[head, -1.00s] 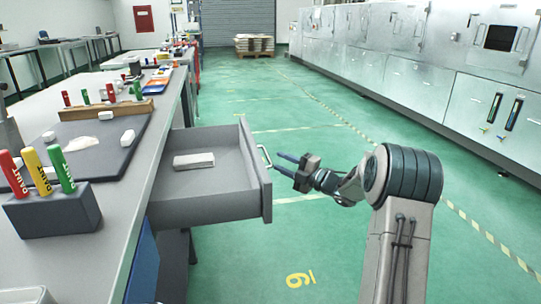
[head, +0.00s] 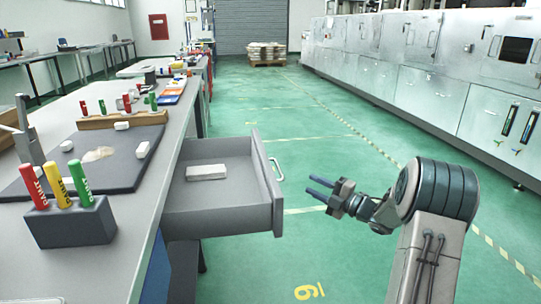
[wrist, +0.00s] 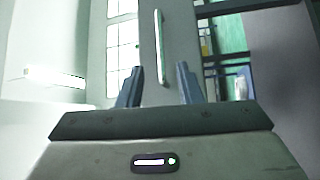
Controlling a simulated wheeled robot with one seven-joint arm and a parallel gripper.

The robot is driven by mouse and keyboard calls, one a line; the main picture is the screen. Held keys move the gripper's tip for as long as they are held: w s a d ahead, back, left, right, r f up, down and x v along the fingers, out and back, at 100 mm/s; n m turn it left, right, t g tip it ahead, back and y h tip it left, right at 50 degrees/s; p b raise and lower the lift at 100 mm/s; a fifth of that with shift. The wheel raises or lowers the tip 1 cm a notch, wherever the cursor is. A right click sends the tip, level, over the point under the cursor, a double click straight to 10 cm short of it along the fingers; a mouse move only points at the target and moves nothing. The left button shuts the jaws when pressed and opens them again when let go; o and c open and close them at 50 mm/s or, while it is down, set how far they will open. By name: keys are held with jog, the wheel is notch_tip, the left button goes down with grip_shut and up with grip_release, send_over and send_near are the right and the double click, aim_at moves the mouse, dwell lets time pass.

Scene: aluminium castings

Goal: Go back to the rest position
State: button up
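My gripper (head: 320,189) is open and empty in the head view, with its two blue-grey fingers apart. It is in the air to the right of the open drawer (head: 235,218), pointing at its front and clear of the handle (head: 276,169). In the wrist view the fingers (wrist: 159,88) are spread with nothing between them. The pale drawer handle (wrist: 161,48) shows upright beyond them. A light grey block (head: 206,172) lies inside the drawer.
The workbench (head: 121,240) on the left carries a holder (head: 70,222) with paint markers and a dark mat (head: 110,165) with white blocks. Metal cabinets (head: 440,60) line the right wall. The green floor (head: 290,110) between is open. A loaded pallet (head: 267,55) stands far back.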

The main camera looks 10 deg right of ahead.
notch_tip(320, 180, up, 21)
jog(key=s+a+m+h+p, duration=0.2)
jog(key=s+m+h+p, duration=0.1)
jog(key=m+h+p, duration=1.2)
jog(key=s+a+r+m+g+p, duration=0.3)
jog(key=s+p, duration=0.2)
jog(key=s, duration=0.5)
jog(key=s+a+r+m+g+y+p, duration=0.1)
jog(key=s+a+r+m+g+p, duration=0.2)
jog(key=s+p, duration=0.3)
jog(key=s+a+r+m+g+p, duration=0.2)
jog(key=s+a+m+g+p, duration=0.1)
jog(key=s, duration=1.3)
jog(key=shift+a+r+m+g+p, duration=0.35)
jog(key=shift+m+g+p, duration=0.35)
jog(key=shift+g+p, duration=0.5)
jog(key=shift+s, duration=0.15)
